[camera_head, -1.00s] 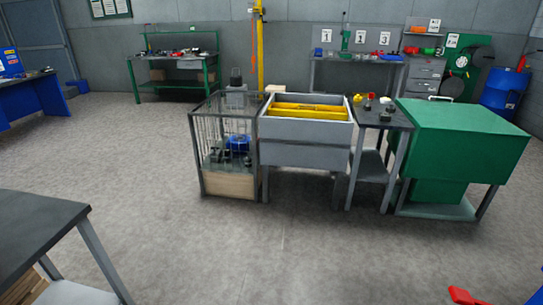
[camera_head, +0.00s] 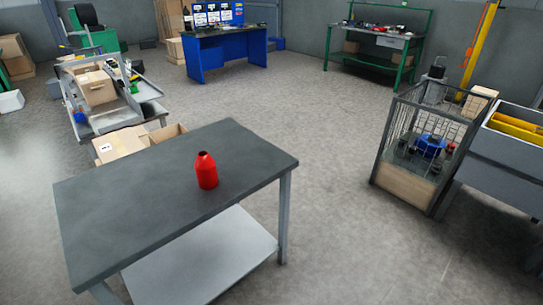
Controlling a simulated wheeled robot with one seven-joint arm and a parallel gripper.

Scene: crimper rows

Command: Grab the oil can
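A red bottle-shaped can (camera_head: 207,171) with a narrowed dark-topped neck stands upright on a dark grey table (camera_head: 130,205), a little right of the middle of its top. It is the only thing I see on that table top, and it looks like the oil can. No label on it is readable. My gripper does not show in the current view.
The table has a pale lower shelf (camera_head: 205,262). A cart with cardboard boxes (camera_head: 97,87) stands behind it on the left. A wire cage (camera_head: 425,140) and a grey bin (camera_head: 520,155) stand at right. A blue workbench (camera_head: 225,52) is far back. Floor between table and cage is clear.

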